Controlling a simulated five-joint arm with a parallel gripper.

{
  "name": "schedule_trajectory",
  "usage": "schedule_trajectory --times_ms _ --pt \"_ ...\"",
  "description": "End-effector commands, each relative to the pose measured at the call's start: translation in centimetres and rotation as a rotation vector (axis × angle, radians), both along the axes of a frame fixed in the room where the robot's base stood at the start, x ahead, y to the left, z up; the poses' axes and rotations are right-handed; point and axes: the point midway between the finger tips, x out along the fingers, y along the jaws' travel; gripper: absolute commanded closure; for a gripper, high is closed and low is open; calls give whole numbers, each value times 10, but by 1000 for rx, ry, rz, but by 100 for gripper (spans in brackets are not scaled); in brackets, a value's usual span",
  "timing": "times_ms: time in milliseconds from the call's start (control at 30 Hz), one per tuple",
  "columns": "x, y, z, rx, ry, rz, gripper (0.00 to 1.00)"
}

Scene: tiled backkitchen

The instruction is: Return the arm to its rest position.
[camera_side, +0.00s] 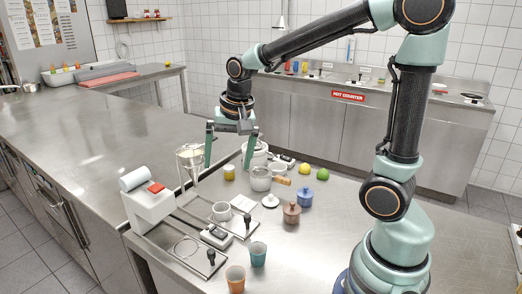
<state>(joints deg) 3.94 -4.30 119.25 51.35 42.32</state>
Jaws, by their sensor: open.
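My gripper (231,150) hangs from my arm with its two teal fingers pointing down and spread apart. It is open, and nothing shows between the fingers. It is above the steel counter (340,240), over the back of the group of objects there. The right fingertip overlaps the white kettle-like pot (258,160) in the picture; I cannot tell whether they touch. The left fingertip is near the glass funnel (191,158) in the picture.
Cups (258,253), a brown pot (291,213), a blue pot (305,197), a lemon (304,169) and a lime (323,174) stand nearby. The long left counter (80,140) is mostly clear.

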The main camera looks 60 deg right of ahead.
Motion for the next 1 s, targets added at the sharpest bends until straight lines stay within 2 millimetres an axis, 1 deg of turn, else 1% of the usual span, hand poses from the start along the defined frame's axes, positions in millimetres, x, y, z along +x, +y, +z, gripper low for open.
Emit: schedule_trajectory --times_ms 33,200,400,500,700,1000 --pt "-10 4 11 -20 -32 75 0" --pt "-43 14 31 -99 -111 335 0" --pt "-76 22 41 -202 -190 599 0" --pt "-86 24 41 -241 -215 686 0" --pt "-94 26 41 -274 -233 760 0" --pt "-94 26 41 -275 -233 762 0"
